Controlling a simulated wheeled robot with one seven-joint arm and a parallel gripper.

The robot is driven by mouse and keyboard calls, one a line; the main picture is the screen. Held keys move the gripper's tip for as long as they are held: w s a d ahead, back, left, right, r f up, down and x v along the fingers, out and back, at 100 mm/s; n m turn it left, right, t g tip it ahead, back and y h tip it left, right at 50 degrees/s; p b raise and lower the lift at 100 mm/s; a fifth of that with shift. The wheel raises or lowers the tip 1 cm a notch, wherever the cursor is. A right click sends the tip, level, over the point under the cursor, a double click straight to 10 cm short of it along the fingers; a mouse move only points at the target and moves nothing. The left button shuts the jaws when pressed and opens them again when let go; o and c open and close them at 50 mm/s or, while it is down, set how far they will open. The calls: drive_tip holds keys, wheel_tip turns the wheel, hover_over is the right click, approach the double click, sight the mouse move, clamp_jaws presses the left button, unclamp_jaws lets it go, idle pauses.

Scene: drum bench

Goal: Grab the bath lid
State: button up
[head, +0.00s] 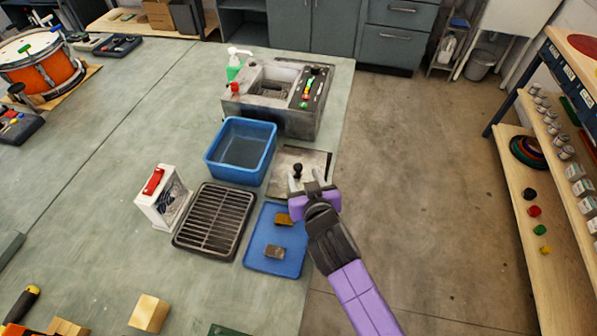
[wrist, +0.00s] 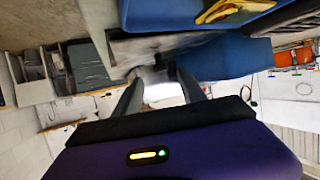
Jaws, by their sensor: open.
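The bath lid looks to be the flat grey metal plate (head: 318,160) with a dark round knob (head: 297,170), lying on the bench right of the blue tub. My gripper (head: 305,177) is open with nothing seen between its fingers. In the head view its tips overlap the plate's near part, close to the knob; I cannot tell the height gap. In the wrist view the open fingers (wrist: 160,88) frame a bright, blurred patch, and the knob cannot be made out. My gripper hides part of the plate's near edge.
The blue tub (head: 212,163) stands left of the plate, with a grey bath unit (head: 245,107) behind. A blue tray (head: 262,262) holding two small blocks and a black rack (head: 190,240) lie nearer. The bench's right edge is close; open floor lies beyond.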

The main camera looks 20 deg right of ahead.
sight(298, 167)
drive_tip(key=shift+p+x, duration=0.3)
drive_tip(key=shift+x, duration=1.85)
drive_tip(key=shift+a+r, duration=0.1)
clamp_jaws()
